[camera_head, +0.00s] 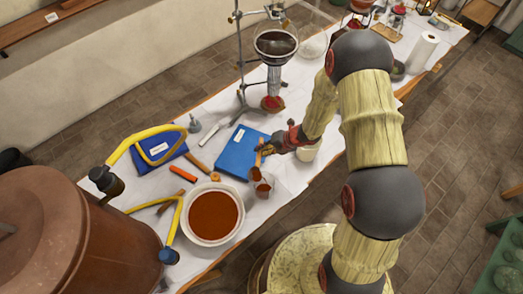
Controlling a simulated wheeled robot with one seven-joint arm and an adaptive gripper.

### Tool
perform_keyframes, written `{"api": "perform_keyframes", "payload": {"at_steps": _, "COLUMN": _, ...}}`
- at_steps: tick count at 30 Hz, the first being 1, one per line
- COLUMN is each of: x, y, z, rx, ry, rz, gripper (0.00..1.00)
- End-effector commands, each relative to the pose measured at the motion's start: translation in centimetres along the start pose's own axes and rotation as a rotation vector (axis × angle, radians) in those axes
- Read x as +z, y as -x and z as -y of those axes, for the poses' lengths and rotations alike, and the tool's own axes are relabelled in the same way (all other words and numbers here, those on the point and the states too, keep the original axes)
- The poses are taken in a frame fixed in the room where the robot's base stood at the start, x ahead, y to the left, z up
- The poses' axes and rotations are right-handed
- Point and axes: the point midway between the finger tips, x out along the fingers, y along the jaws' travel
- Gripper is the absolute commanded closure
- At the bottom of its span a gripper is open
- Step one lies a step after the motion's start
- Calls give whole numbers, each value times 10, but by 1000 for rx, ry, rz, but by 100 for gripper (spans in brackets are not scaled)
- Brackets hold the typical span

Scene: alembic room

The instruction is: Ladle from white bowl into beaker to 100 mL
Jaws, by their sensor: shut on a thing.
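The white bowl (184,222) stands on the white-covered table at the lower middle and holds red-brown liquid. My gripper (272,146) is to the upper right of the bowl, shut on the ladle (260,158) by its brownish handle. The handle points down toward a small reddish-brown cup. A small beaker (263,190) with reddish-brown contents stands right of the bowl, just below the ladle's end. Ladle end and beaker overlap in this view, so I cannot tell whether they touch. The beaker's marks and liquid level are too small to read.
A blue book (236,152) lies left of my gripper, and a white cup (308,151) stands to its right. A metal stand (240,60) with glassware rises behind. A large copper vessel (60,235) with yellow tubes is at left. An orange object (183,174) lies above the bowl.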

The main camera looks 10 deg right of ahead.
Motion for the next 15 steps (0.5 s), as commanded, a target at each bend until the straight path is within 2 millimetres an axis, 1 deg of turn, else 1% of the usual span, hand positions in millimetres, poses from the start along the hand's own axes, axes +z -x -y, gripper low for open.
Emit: {"api": "perform_keyframes", "payload": {"at_steps": 15, "x": 0, "y": 1, "z": 4, "rx": 96, "ry": -14, "rz": 1, "gripper": 100}}
